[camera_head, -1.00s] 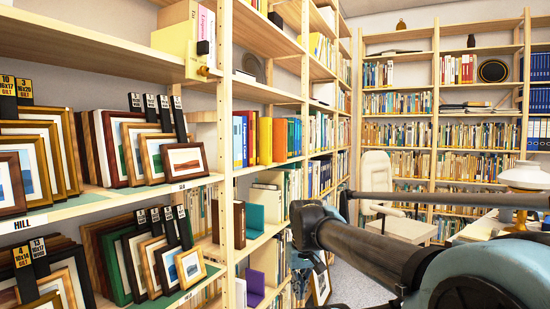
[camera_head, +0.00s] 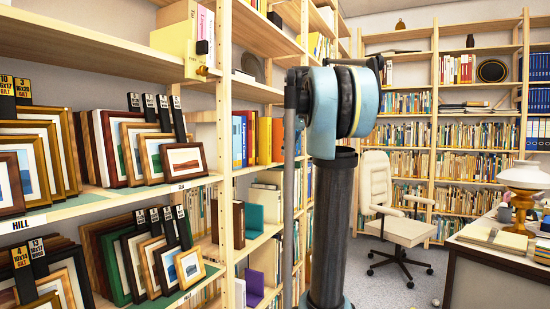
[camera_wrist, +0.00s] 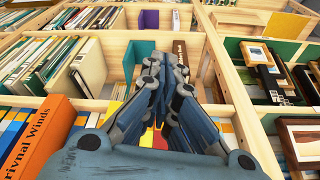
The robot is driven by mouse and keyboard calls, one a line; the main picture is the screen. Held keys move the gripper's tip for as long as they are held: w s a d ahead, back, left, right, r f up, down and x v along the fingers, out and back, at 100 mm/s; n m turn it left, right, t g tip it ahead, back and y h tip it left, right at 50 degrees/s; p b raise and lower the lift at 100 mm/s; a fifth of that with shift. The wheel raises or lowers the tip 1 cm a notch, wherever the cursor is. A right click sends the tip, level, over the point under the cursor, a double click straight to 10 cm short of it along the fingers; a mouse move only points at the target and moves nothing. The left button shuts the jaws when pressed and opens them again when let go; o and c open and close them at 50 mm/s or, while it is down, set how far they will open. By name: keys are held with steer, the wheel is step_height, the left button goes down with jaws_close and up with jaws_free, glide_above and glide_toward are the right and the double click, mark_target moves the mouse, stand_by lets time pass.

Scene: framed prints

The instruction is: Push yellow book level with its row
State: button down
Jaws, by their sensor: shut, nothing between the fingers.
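A narrow yellow book (camera_head: 253,137) stands upright between blue books and an orange book on the middle shelf in the head view. I cannot tell how far it stands out from its row. An orange book (camera_wrist: 40,138) with lettering is close at left there. Yellow and coloured spines show in part beneath the fingers, and I cannot single out the yellow book.
Framed prints (camera_head: 184,160) fill the shelves at left. A teal bookend (camera_head: 254,216) and a brown book (camera_head: 238,224) stand one shelf below. A white chair (camera_head: 400,215) and a desk (camera_head: 500,265) are at right.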

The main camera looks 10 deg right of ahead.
mark_target(266, 153)
steer(key=w+d+r+n, duration=0.2)
steer(key=w+r, duration=0.5)
steer(key=w, duration=0.1)
steer(key=w+a+f, duration=0.4)
steer(key=a+f, duration=0.1)
steer(key=f, duration=0.4)
steer(key=shift+f+y, duration=0.15)
steer(key=shift+y, duration=0.25)
steer(key=shift+a, duration=0.1)
steer(key=w+a, duration=0.1)
steer(key=a, duration=0.1)
steer(key=w+a, duration=0.2)
steer(key=shift+s+d, duration=0.1)
steer(key=shift+d, duration=0.05)
